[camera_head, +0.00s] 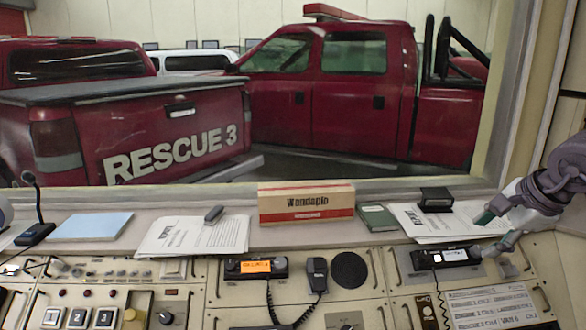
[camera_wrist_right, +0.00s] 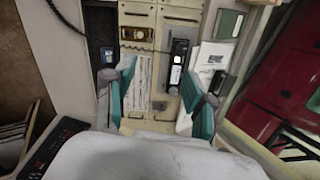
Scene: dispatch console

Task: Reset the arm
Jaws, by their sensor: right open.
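My right gripper (camera_head: 489,233) is at the right end of the console, above the papers and the right-hand radio unit (camera_head: 446,257). Its teal-tipped fingers are apart, with nothing between them. In the right wrist view the open gripper (camera_wrist_right: 158,80) points at the console, its two teal fingers on either side of a printed label panel and the radio. I see no left gripper; a small pale rounded shape at the head view's left edge is too cut off to identify.
A Wondaplo box (camera_head: 306,203) stands on the ledge between paper stacks (camera_head: 193,236). A gooseneck microphone (camera_head: 37,232) stands at the left. A radio with a handset (camera_head: 317,275) sits mid-console. A window behind the ledge looks onto red trucks (camera_head: 330,90).

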